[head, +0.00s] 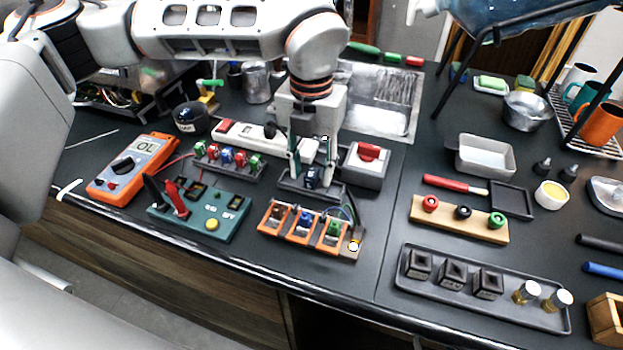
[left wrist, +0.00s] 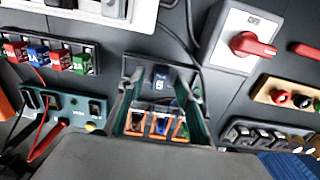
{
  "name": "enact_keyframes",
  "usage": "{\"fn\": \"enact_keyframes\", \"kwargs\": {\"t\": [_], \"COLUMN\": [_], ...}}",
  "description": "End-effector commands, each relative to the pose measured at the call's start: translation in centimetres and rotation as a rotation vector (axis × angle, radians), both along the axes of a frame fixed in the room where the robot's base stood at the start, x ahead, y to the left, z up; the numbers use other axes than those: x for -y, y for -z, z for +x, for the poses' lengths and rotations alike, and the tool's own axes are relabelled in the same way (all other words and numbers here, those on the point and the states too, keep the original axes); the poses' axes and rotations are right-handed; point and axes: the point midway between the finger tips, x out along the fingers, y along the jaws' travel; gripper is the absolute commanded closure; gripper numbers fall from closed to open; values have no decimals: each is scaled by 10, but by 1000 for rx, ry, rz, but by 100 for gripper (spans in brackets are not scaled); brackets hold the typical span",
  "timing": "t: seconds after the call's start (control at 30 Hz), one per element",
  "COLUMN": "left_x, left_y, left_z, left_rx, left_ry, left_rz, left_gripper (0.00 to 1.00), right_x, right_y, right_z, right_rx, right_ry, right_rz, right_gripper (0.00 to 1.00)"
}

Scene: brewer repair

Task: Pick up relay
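A dark blue-black block with a white mark, which looks like the relay (head: 312,178), sits upright in a dark holder (head: 294,184) at the middle of the bench. It also shows in the left wrist view (left wrist: 160,82). My left gripper (head: 312,168) points down over it. In the left wrist view the two fingers of my left gripper (left wrist: 160,90) stand apart, one on each side of the block, with visible gaps. I see no finger contact. My right gripper is in neither view.
Orange sockets (head: 288,235) with coloured modules stand just in front. A switch box with a red knob (head: 367,164) is close on the right, a fuse row (head: 227,158) on the left. A multimeter (head: 133,168) lies farther left. A tray (head: 480,305) holds black cubes.

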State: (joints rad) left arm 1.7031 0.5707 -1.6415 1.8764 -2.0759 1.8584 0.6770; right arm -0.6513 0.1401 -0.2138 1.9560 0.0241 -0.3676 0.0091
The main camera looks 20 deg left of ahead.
Motion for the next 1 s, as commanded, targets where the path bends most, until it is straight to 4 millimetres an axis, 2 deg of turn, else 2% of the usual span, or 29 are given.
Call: {"fn": "enact_keyframes", "kwargs": {"t": [0.1,0.3,0.43,0.8,1.0], "left_x": [0,0,0,0,0], "left_y": [6,6,6,5,-7], "left_z": [0,0,0,0,1], "left_rx": [-1,0,0,0,3], "left_ry": [1,1,1,0,-1], "left_rz": [-1,-1,-1,-1,-1], "left_gripper": [65,65,99,100,100], "right_x": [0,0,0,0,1], "right_y": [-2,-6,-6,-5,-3], "right_z": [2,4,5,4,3], "right_rx": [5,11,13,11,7], "right_ry": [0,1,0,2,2], "right_rz": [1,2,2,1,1], "right_gripper": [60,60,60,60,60]}}
